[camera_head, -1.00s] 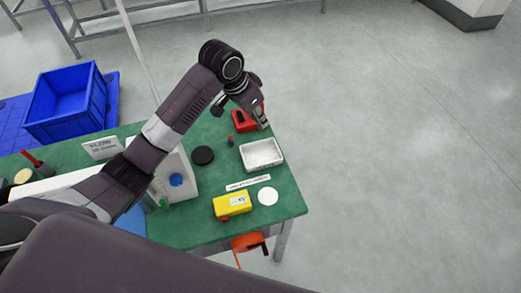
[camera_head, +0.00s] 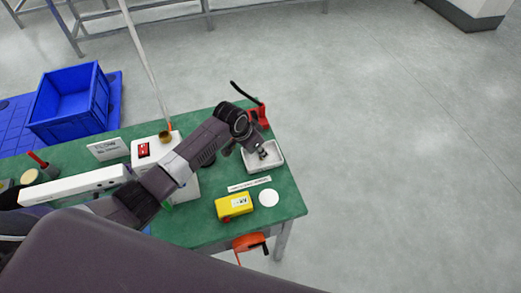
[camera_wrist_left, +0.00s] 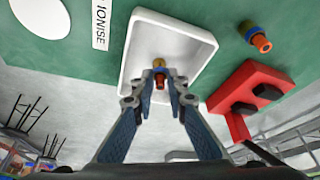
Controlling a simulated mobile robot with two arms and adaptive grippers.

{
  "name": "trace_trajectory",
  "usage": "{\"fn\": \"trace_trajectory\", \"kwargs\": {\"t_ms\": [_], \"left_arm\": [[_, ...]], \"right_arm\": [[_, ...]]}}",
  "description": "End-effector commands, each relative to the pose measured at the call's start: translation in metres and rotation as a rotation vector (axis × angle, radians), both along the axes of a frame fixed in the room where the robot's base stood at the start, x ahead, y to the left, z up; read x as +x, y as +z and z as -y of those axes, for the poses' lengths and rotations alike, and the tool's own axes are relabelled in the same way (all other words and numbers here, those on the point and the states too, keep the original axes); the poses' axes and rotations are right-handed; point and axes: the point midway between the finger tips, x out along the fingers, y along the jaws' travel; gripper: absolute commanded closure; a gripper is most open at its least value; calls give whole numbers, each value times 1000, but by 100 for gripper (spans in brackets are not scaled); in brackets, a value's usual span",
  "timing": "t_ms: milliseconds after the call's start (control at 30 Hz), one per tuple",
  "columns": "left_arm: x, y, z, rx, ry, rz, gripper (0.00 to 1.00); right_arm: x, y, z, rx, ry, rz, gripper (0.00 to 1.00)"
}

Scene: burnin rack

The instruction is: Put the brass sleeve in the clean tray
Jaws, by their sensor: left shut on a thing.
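The clean tray, a white open rectangular tray (camera_head: 266,172), stands near the table's right edge. It also shows in the left wrist view (camera_wrist_left: 129,62). My left gripper (camera_head: 263,155) reaches down over the tray. In the left wrist view my left gripper (camera_wrist_left: 160,76) is shut on a small brass-coloured piece with a copper-orange end, the brass sleeve (camera_wrist_left: 159,62). The sleeve is seen against the tray's inside; whether it touches the floor I cannot tell. A similar small piece (camera_wrist_left: 256,38), brass with a blue ring and orange end, is on the green table outside the tray. My right gripper is not in view.
A red fixture (camera_wrist_left: 252,92) with black parts stands close beside the tray. A yellow box (camera_head: 234,205), a white disc (camera_head: 268,198) and a printed label strip (camera_head: 249,184) lie in front of it. A blue crate (camera_head: 70,122) stands behind the table at left.

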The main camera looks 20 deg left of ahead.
Motion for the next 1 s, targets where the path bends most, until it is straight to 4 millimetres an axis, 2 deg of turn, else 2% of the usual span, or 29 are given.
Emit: {"fn": "trace_trajectory", "kwargs": {"t_ms": [233, 267, 400, 800, 1000], "left_arm": [[0, -2, 0, 0, 0, 0, 99], [0, -3, 0, -1, 0, 1, 86], [0, -2, 0, -1, 0, 1, 70], [0, 4, -1, 0, 0, 2, 69], [-8, 26, -6, -1, -1, 4, 69]], "right_arm": [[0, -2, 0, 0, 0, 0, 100], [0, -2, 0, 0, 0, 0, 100], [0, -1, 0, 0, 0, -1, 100], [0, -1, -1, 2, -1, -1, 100], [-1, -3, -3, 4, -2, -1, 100]]}}
